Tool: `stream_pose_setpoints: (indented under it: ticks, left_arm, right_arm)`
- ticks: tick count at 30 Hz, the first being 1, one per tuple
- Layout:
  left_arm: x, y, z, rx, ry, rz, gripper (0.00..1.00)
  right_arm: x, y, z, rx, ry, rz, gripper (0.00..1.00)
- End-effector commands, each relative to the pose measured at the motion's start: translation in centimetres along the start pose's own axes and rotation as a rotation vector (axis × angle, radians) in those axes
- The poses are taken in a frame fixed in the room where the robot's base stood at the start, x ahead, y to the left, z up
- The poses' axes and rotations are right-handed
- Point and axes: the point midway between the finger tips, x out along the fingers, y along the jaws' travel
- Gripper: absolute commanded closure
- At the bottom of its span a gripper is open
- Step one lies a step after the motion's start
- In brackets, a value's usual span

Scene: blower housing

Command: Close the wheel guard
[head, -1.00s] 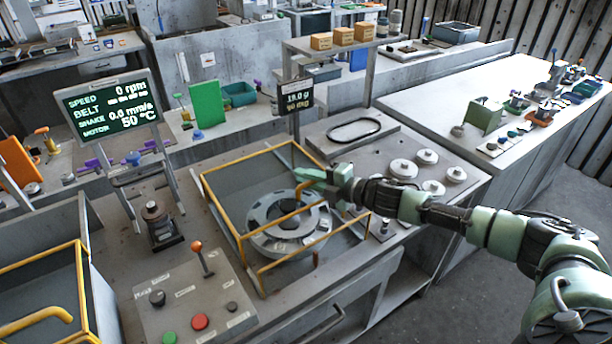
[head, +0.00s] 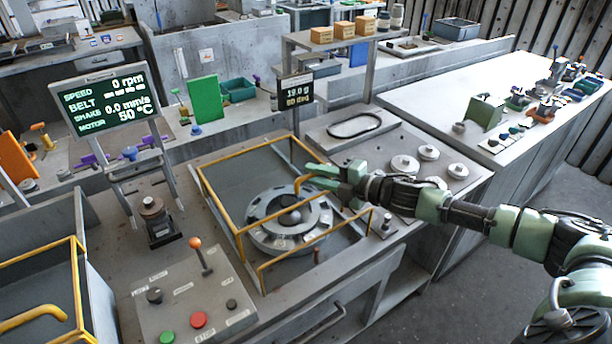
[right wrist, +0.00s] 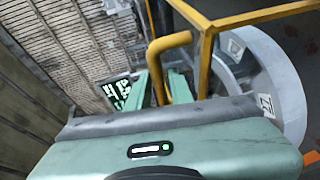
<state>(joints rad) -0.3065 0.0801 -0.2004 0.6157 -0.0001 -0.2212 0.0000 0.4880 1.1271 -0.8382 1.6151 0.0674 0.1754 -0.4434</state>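The wheel guard (head: 240,234) is a yellow-framed cover at the middle bench, around and above a round grey wheel (head: 289,217). Its bent yellow handle (head: 299,183) is at my right gripper (head: 309,176). In the right wrist view, the handle (right wrist: 158,72) hangs down between the two green fingers of the gripper (right wrist: 158,88). The fingers look parted, with the handle between them; a firm hold is not visible. The wheel (right wrist: 275,80) shows at the right there. My left gripper is not in view.
A display (head: 110,103) stands at the left. Grey weights (head: 404,164) lie right of the wheel, near my right arm. Another yellow-framed cover (head: 40,255) is at far left.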

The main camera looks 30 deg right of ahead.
Motion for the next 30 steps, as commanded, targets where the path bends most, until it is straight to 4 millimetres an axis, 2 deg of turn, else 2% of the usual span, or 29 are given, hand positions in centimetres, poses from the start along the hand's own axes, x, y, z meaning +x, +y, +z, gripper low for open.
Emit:
stream_pose_setpoints:
  ticks: [1,3,9,20,21,24,30]
  left_arm:
    - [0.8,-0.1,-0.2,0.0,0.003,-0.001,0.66]
    - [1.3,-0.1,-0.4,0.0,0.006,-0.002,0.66]
    - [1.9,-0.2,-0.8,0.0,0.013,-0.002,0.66]
    - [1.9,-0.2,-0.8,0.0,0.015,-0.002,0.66]
    - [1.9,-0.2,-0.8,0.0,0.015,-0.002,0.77]
    - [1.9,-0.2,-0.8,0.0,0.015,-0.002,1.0]
    - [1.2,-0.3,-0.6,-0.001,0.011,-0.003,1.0]
  right_arm:
    - [-1.0,-0.6,0.0,0.0,0.0,-0.005,0.78]
    - [-2.0,-0.6,0.0,0.0,0.001,-0.005,0.78]
    - [-3.8,-0.3,0.0,0.001,0.0,-0.002,0.78]
    - [-4.1,0.0,-0.1,0.0,0.002,0.0,0.78]
    - [-4.1,0.0,-0.1,0.0,0.002,0.0,0.78]
    - [-4.1,0.0,-0.1,0.0,0.002,0.0,0.78]
    - [-4.2,0.6,-0.1,0.0,0.001,0.0,0.78]
